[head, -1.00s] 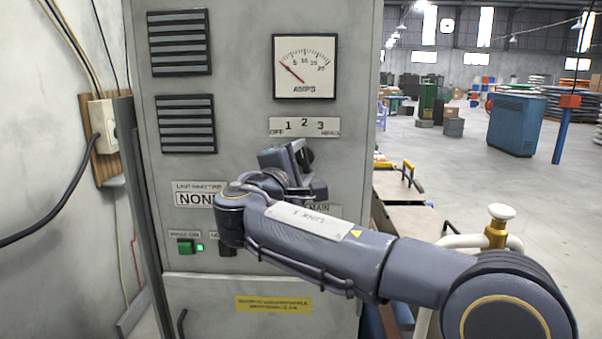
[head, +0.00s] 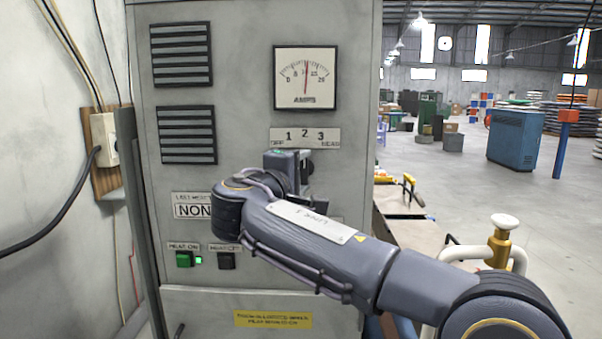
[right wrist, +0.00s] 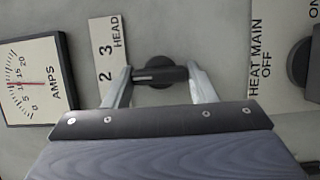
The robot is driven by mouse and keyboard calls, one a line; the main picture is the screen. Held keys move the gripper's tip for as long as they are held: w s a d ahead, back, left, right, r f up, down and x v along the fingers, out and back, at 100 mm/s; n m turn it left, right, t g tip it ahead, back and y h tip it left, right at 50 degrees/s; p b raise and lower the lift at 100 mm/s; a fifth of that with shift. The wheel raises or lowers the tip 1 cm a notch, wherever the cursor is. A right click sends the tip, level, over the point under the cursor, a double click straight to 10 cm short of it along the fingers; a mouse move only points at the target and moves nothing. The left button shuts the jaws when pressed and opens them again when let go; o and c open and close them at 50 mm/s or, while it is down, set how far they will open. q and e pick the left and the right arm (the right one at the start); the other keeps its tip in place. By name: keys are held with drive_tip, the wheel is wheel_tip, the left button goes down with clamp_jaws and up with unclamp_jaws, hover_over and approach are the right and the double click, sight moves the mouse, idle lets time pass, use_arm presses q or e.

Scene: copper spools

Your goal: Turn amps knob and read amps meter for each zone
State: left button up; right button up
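The amps meter (head: 306,78) is a white dial high on the grey panel; its red needle stands nearly upright, around 10. It also shows in the right wrist view (right wrist: 34,80). Below it is the zone label (head: 305,138) with OFF, 1, 2, 3 and HEAD. The dark amps knob (right wrist: 160,75) shows in the right wrist view, its white mark pointing towards the 2. My right gripper (right wrist: 160,78) has a finger at each end of the knob's bar and appears closed on it. In the head view my right gripper (head: 290,165) hides the knob. My left gripper is out of view.
A HEAT MAIN label (right wrist: 260,45) and another dark knob (right wrist: 305,65) lie beside the gripper. A lit green button (head: 184,259) and a black button (head: 226,261) sit lower on the panel.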

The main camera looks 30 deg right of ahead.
drive_tip(key=o, duration=0.4)
drive_tip(key=shift+o, duration=0.2)
drive_tip(key=b+v, duration=0.1)
drive_tip(key=v, duration=0.6)
drive_tip(key=shift+s+a+b, duration=0.25)
drive_tip(key=shift+a+b, duration=0.05)
